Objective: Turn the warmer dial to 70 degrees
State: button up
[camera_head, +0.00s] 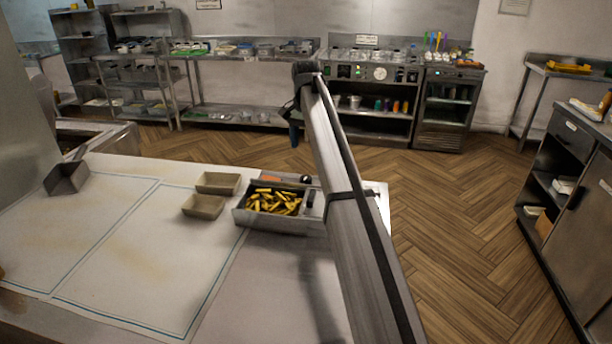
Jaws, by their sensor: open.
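The warmer (284,222) is a steel box of golden fries on the counter, left of my arm. A small round black knob (305,179) at its back right looks like the dial; its marks and setting are too small to read. My arm rises from the bottom right and bends at the top. A dark piece hanging beyond the bend looks like part of my gripper (294,136). It appears above and behind the warmer, apart from the knob. Its fingers are small and partly hidden by my arm. Nothing shows held.
Two tan trays (218,183) (203,206) stand left of the warmer. A metal scoop (67,177) lies at the counter's far left. The counter's front middle is clear. A back-wall range (380,73) also has controls. A cabinet (572,190) stands at the right.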

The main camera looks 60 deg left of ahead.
aim_at(306, 177)
notch_tip(306, 177, down, 12)
jog(key=shift+r, duration=0.2)
dwell(0.4)
jog(key=c, duration=1.1)
